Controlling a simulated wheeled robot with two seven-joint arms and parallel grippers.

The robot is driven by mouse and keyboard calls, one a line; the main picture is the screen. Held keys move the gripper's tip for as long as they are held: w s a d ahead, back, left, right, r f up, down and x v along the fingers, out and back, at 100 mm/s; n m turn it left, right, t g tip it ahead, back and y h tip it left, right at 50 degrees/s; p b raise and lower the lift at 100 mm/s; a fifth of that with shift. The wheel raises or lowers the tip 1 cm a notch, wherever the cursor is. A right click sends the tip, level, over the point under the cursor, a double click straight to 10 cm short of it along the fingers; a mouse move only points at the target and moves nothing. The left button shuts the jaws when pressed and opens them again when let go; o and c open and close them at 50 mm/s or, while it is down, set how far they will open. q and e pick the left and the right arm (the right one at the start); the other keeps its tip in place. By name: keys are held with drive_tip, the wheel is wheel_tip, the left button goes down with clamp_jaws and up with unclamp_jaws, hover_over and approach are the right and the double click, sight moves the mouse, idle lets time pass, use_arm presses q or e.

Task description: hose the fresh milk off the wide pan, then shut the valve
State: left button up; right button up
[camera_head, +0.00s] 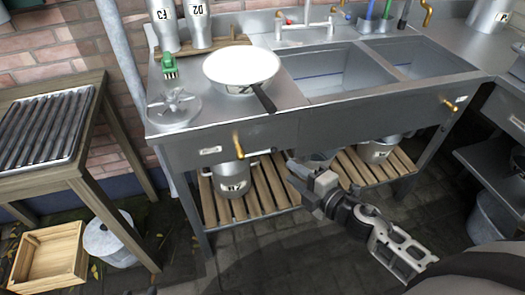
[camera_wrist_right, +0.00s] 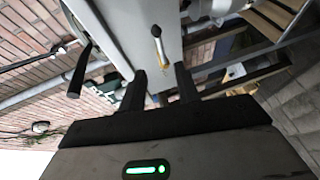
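The wide pan (camera_head: 216,72) sits on the left drainboard of the steel sink unit, with white milk across its inside. Its dark handle (camera_head: 264,98) points toward the front edge. A brass valve (camera_head: 239,148) is on the unit's front panel below the pan, and another brass fitting (camera_head: 451,105) is at the right end. My right gripper (camera_head: 293,168) is in front of the unit, below the front panel, apart from the pan. The right wrist view shows its two fingers (camera_wrist_right: 162,84) apart with nothing between them. I cannot make out a hose. My left gripper is out of view.
A green brush (camera_head: 169,66) and a metal fitting (camera_head: 174,103) lie left of the pan. Labelled churns (camera_head: 163,25) stand behind. Two basins (camera_head: 345,72) are to the right. A slatted shelf (camera_head: 268,180) below holds metal pails (camera_head: 231,178). A wooden crate (camera_head: 50,255) is on the floor.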

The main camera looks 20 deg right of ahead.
sight(262, 153)
drive_tip(key=x, duration=1.3)
drive_tip(key=shift+b, duration=0.3)
clamp_jaws()
